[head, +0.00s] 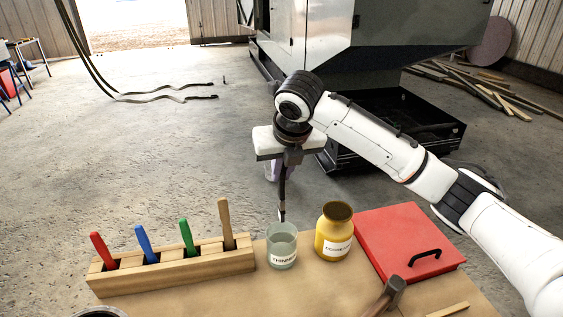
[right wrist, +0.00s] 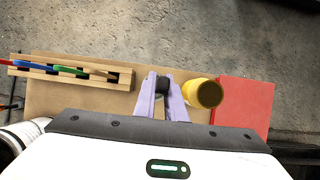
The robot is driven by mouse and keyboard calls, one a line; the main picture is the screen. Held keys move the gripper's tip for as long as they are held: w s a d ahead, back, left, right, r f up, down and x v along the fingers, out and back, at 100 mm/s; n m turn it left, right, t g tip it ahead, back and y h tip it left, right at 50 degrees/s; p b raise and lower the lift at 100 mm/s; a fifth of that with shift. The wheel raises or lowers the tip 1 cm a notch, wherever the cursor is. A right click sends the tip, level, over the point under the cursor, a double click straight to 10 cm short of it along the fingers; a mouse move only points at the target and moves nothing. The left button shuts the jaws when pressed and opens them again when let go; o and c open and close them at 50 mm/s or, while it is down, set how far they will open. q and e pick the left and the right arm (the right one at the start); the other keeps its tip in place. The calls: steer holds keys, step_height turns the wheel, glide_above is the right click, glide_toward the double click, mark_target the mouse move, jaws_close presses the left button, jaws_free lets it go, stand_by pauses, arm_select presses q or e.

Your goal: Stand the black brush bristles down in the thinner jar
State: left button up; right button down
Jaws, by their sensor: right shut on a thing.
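The thinner jar (head: 281,247) is a clear greyish glass with a THINNER label, standing on the table. In the head view the brush's lower end is just above the jar's far rim and looks outside it; the depth between them is hard to tell. The jar cannot be made out in the right wrist view. My left gripper is not in view.
A wooden rack (head: 180,267) with red, blue, green and tan handles stands left of the jar. A yellow labelled jar (head: 334,232) stands close on its right. Farther right are a red case (head: 405,245) and a hammer (head: 394,290) on the table (head: 240,290).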

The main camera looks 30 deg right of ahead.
mark_target(283, 204)
steer(key=shift+f, duration=1.75)
steer(key=shift+f+b, duration=0.5)
steer(key=shift+f, duration=3.4)
steer(key=c, duration=1.7)
jaws_free()
steer(key=shift+c, duration=0.2)
steer(key=v, duration=1)
steer(key=shift+r, duration=0.2)
steer(key=shift+f, duration=0.1)
